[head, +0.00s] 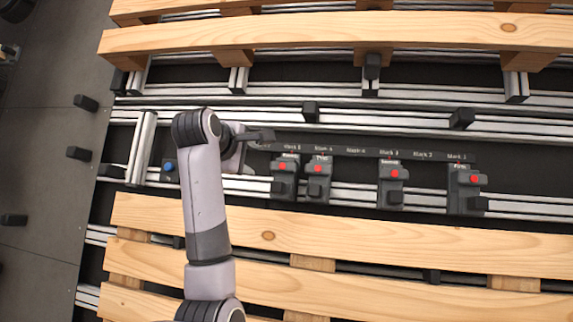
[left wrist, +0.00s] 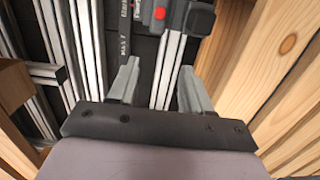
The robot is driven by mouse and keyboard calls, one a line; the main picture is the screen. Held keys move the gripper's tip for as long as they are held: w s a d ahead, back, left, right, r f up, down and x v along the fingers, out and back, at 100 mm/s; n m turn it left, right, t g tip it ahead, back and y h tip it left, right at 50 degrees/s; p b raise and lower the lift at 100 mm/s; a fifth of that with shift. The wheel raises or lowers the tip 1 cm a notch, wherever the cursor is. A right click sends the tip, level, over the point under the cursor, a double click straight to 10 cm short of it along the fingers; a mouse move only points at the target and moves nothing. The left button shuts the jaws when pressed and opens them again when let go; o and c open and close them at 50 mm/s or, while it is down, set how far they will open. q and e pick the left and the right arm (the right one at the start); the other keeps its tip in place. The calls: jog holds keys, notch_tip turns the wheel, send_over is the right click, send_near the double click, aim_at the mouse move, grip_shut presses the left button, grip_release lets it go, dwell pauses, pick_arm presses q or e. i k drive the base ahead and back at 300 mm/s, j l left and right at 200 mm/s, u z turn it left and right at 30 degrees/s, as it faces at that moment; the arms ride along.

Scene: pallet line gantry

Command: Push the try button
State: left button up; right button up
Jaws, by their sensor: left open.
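A blue button (head: 169,167) sits on a small dark box at the left end of the rails in the head view. Its label is too small to read, so I cannot confirm that it is the try button. My left gripper (head: 257,152) is open and empty, over the rails to the right of the blue button and apart from it. In the left wrist view the two spread fingers (left wrist: 158,88) show with rails beyond them. The blue button is not seen there. My right gripper is in neither view.
Several dark blocks with red buttons, such as this near one (head: 282,166), stand right of my gripper under a strip of block labels (head: 356,151). One red button shows in the left wrist view (left wrist: 160,13). Wooden pallets lie behind (head: 330,35) and in front (head: 400,245).

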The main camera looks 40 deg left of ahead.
aim_at(168, 167)
jog(key=u, duration=1.3)
